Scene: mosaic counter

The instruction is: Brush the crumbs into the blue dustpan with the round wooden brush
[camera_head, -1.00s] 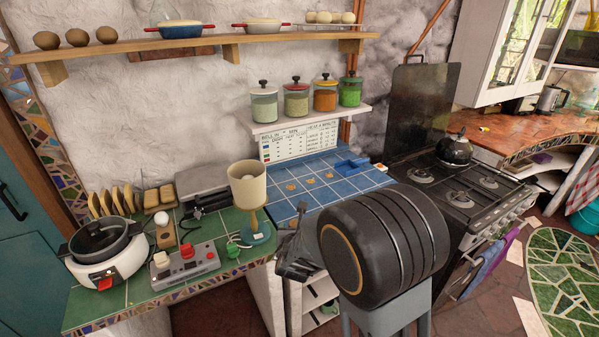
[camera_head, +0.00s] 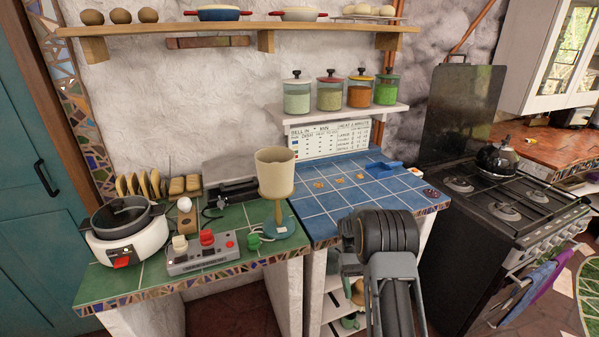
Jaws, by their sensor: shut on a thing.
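The blue dustpan (camera_head: 385,165) lies near the back right of the blue-tiled counter (camera_head: 325,202). Several small orange-brown crumb clusters (camera_head: 338,180) lie in a loose row on the tiles to its left, apart from it. My gripper (camera_head: 350,263) shows only as a small grey part at the left of my dark arm, in front of the counter's front edge. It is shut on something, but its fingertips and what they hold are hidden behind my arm. I cannot make out the round wooden brush anywhere in view.
A beige lamp (camera_head: 275,180) stands on the green-tiled counter left of the crumbs. A shelf with jars (camera_head: 330,95) hangs above the blue tiles. A stove (camera_head: 490,195) stands to the right. A small dark round thing (camera_head: 431,192) lies near the blue counter's right edge.

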